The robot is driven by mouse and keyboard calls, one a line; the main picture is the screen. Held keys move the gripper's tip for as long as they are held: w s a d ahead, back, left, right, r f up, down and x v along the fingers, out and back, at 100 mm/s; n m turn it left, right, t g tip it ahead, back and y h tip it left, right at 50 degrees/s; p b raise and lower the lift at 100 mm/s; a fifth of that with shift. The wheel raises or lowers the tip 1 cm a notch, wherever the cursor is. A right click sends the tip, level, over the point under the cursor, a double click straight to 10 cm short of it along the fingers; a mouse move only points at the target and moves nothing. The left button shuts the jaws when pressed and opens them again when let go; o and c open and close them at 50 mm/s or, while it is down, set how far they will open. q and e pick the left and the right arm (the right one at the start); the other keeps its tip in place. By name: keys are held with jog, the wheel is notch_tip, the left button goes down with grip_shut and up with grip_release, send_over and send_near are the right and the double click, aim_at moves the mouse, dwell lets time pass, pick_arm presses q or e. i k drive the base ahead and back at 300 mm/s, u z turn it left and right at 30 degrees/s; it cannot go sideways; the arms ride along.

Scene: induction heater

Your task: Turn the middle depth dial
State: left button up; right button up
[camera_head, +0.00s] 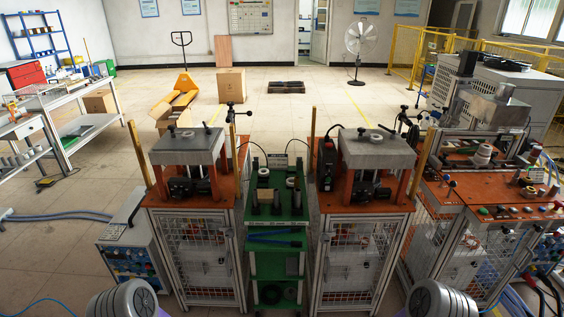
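I cannot make out with certainty which knob is the middle depth dial; the controls are small at this distance. Candidate controls are small knobs on the front of the grey-and-blue box (131,240) at the left, and coloured buttons and knobs along the front of the orange-topped machine (468,195) at the right. Two press stations stand in the middle, the left press (188,147) and the right press (375,151). Only rounded grey parts of my own arms show at the bottom edge, left and right. Neither gripper is in view.
A green cart (276,212) stands between the presses, holding dark cylinders. Blue hoses lie on the floor at the left, and cables hang at the lower right. A workbench (78,130) is at the left. Open floor lies behind, with a cardboard box (231,86) and fan (361,42).

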aim_at(362, 199)
jog(key=z, duration=0.5)
jog(key=k, duration=1.1)
jog(key=u, duration=0.75)
jog(key=i, duration=1.15)
jog(key=z, duration=0.35)
jog(key=i, duration=1.1)
jog(key=z, duration=1.1)
